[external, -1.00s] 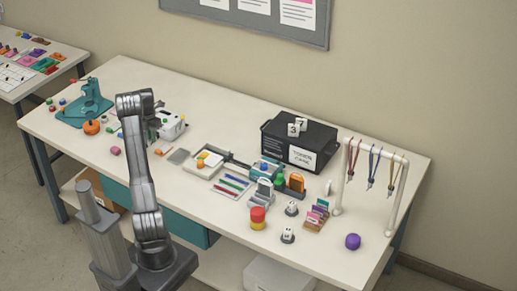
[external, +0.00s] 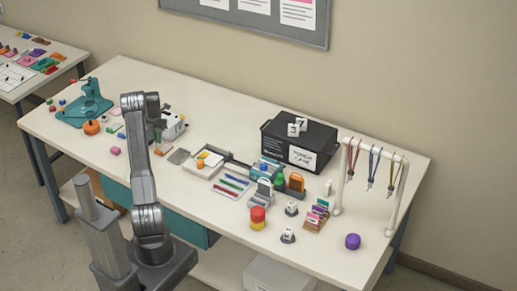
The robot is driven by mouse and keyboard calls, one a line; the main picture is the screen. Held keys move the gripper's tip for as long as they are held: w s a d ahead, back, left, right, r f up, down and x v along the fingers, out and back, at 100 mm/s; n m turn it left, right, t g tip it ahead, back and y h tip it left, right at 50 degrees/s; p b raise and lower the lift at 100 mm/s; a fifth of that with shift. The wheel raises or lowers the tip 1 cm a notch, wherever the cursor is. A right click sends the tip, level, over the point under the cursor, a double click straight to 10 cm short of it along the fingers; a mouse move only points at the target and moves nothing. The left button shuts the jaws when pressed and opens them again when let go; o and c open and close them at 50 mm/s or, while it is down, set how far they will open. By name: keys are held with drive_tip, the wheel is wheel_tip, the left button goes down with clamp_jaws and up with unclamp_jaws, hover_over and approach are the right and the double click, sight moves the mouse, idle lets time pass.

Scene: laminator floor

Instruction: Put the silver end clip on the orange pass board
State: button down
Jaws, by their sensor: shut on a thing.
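My gripper (external: 160,141) is at the end of my arm, low over the left-middle of the bench in front of the white machine. It is small and partly covered by my wrist. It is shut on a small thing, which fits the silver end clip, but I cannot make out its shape. A small flat orange piece (external: 162,152) lies just below the gripper and looks like the orange pass board. I cannot tell whether the held thing touches it.
The white machine (external: 174,125) stands right behind the gripper. A grey plate (external: 179,157) and a white tray (external: 203,165) lie to the right. A black toner case (external: 300,143) stands further right.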

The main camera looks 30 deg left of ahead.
wheel_tip(320, 180, down, 3)
drive_tip(key=shift+f, duration=0.6)
drive_tip(key=c, duration=1.4)
unclamp_jaws()
drive_tip(key=shift+c, duration=0.2)
drive_tip(key=shift+r, duration=0.1)
wheel_tip(320, 180, up, 13)
drive_tip(key=b, duration=0.1)
wheel_tip(320, 180, down, 13)
drive_tip(key=shift+f, duration=0.2)
drive_tip(key=shift+r+p, duration=0.45)
drive_tip(key=shift+p, duration=0.05)
